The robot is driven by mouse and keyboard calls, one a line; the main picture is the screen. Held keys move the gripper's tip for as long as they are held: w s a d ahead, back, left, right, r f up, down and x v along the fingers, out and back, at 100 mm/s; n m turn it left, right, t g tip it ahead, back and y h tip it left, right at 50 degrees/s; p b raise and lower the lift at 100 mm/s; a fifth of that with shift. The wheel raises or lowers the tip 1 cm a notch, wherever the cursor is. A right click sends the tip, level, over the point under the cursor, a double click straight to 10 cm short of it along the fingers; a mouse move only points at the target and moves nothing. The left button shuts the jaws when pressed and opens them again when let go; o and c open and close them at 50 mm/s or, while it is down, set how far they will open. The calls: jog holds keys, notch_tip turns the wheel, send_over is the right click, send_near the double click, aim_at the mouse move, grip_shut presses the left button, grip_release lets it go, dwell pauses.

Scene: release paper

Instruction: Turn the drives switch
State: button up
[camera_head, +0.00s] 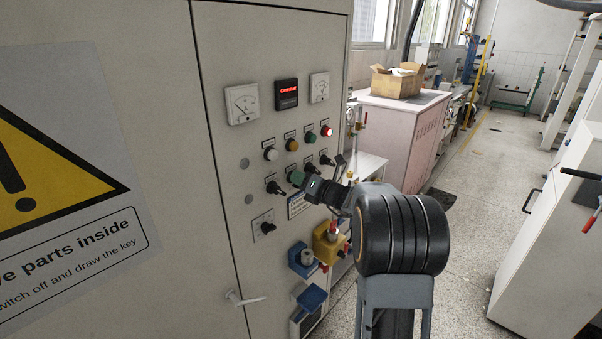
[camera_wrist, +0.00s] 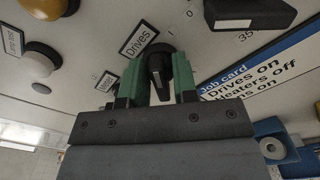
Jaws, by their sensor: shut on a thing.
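The black drives switch (camera_wrist: 158,66) is on the pale cabinet panel, beside a label (camera_wrist: 138,39) reading "Drives" in the wrist view. My gripper (camera_wrist: 158,84) has its two green fingers on either side of the switch's knob and is shut on it. The knob's handle lies between the fingers, and its exact setting is hard to read. In the head view my gripper (camera_head: 294,178) reaches the panel from the right and hides most of the switch.
Other black knobs, one at left (camera_head: 274,187) and one below (camera_head: 264,228), sit close by. A row of coloured lamps (camera_head: 292,145) and gauges is above. A job card (camera_wrist: 254,70) is beside the switch. Blue and yellow sockets (camera_head: 328,241) are lower down.

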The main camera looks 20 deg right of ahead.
jog(key=shift+d+m+p, duration=0.1)
jog(key=shift+m+p, duration=0.35)
jog(key=shift+m, duration=0.25)
jog(key=o, duration=0.7)
jog(key=shift+c, duration=0.2)
jog(key=b+v, duration=0.2)
jog(key=v, duration=1.1)
jog(key=shift+s, duration=0.4)
jog(key=shift+d, duration=0.1)
